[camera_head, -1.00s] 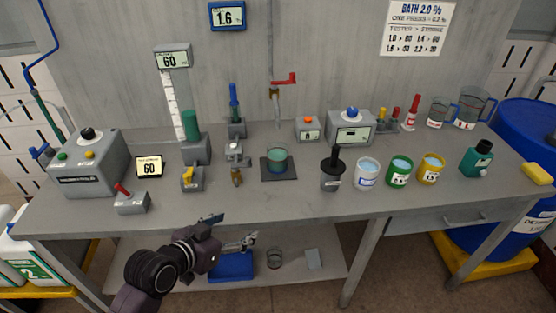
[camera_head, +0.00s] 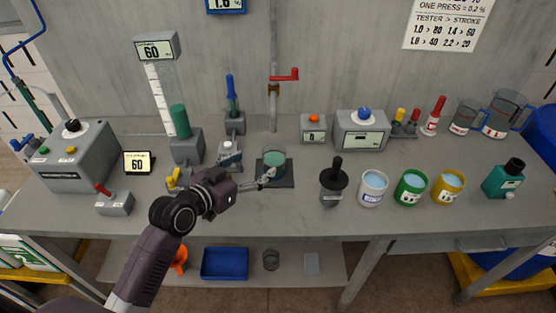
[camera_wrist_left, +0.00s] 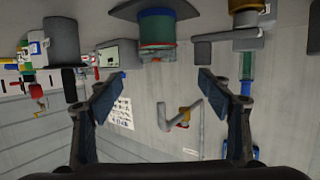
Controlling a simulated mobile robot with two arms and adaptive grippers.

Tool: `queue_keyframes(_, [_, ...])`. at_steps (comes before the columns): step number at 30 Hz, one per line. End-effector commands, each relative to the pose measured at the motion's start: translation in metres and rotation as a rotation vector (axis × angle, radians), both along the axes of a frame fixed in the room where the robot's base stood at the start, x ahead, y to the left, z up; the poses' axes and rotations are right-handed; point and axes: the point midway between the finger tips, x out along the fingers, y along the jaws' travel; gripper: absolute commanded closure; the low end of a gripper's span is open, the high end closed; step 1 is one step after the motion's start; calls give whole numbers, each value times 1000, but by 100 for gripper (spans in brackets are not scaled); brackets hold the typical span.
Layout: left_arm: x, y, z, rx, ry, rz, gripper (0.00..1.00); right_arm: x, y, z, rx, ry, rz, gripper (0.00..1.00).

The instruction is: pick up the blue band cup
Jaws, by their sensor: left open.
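The blue band cup (camera_head: 372,190) is a white cup with a blue band and pale blue liquid. It stands upright on the bench, right of centre, between a dark lidded pot and a green cup. My left gripper (camera_head: 250,164) is over the bench well left of the cup, just in front of the glass beaker. It is open and empty. In the left wrist view its two fingers (camera_wrist_left: 163,80) are spread, with the beaker (camera_wrist_left: 156,30) beyond them. I cannot make out the blue band cup clearly there. My right gripper is not in view.
The beaker (camera_head: 275,161) of teal liquid stands on a dark pad. The dark pot (camera_head: 333,186) with a tall handle stands between it and the cup. The green cup (camera_head: 411,189) and yellow cup (camera_head: 447,187) stand to the right. The bench front is mostly clear.

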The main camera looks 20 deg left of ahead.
Motion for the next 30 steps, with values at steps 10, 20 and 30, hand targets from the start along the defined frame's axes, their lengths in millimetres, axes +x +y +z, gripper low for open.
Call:
queue_keyframes(10, [46, -15, -13, -1, -1, 0, 28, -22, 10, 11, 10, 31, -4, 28])
queue_keyframes(20, [67, -24, -20, -3, 1, -1, 28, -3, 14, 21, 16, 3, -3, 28])
queue_keyframes(30, [96, -33, -32, 0, 0, -1, 28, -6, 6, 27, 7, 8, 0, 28])
